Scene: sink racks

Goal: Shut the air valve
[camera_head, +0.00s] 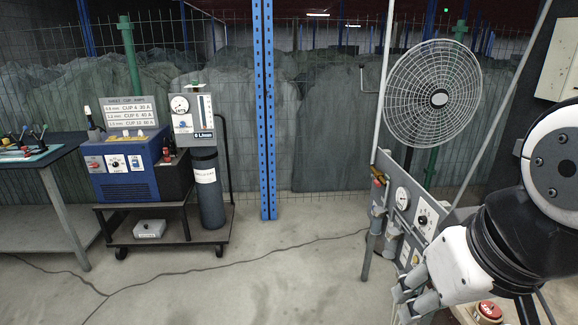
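A grey panel (408,199) stands at the right, seen at a steep angle. It carries a round white gauge (402,198) and a dial with a black knob (423,220). A small red and yellow fitting (378,179) sits at its left edge, above grey pipework. I cannot tell for sure which fitting is the air valve, or its position. My gripper (401,303) is low in front of the panel, at its lower part. Its fingers point left. I see nothing held, but the gap between the fingertips is unclear. My arm hides the panel's lower right.
A red button (488,310) is below my arm. A large fan (433,94) stands behind the panel. A blue welding unit (124,167) and a grey cylinder (207,190) stand on a cart (163,240) at the left.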

